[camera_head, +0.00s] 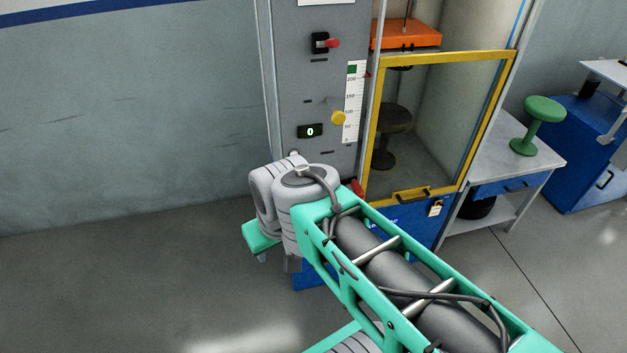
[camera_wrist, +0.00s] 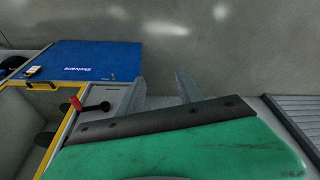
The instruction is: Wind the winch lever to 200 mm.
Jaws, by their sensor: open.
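The winch lever shows in the wrist view as a black arm with a red grip (camera_wrist: 75,103), left of my gripper (camera_wrist: 160,86). My gripper's two fingers are apart, with nothing between them, and clear of the lever. In the head view only a red piece of the lever (camera_head: 357,188) shows at the edge of my arm, which hides the rest of it and my gripper. A white scale (camera_head: 353,110) numbered up to 200 stands on the grey machine panel (camera_head: 290,60). A small red mark sits beside its upper end.
The panel carries a red knob (camera_head: 333,43), a yellow knob (camera_head: 338,118) and a display (camera_head: 310,131) reading 0. A yellow-framed door (camera_head: 443,56) encloses a dark stool (camera_head: 392,120) below an orange block (camera_head: 405,35). A green stool (camera_head: 540,122) stands on the side table. Floor at left is clear.

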